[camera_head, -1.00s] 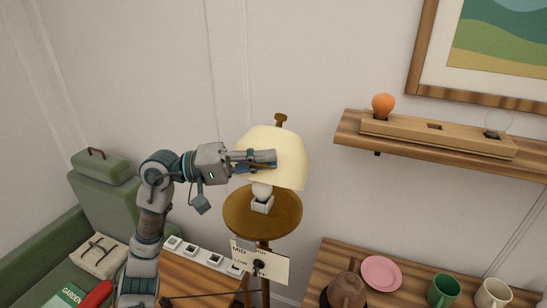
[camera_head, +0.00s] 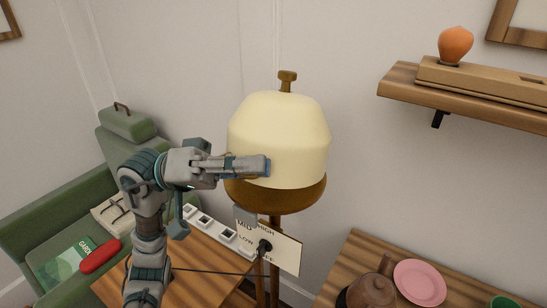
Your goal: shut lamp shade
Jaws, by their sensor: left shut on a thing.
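The cream lamp shade (camera_head: 282,130) sits low over the round wooden lamp base (camera_head: 290,197), and its lower rim is at or very near the base. No bulb shows; the shade hides the inside of the lamp. A brown knob on a short post (camera_head: 288,78) stands above the shade. My left gripper (camera_head: 262,166) comes in from the left at the shade's lower left side. Its fingers are shut on the shade near the rim; the exact contact is partly hidden by the fingers. My right gripper is not in view.
A switch plate (camera_head: 283,252) with a dark knob hangs below the lamp. A small wooden table with a white socket strip (camera_head: 212,226) and a green armchair (camera_head: 125,160) stand left. A wall shelf (camera_head: 400,92) is at the upper right; a pink plate (camera_head: 420,281) lies lower right.

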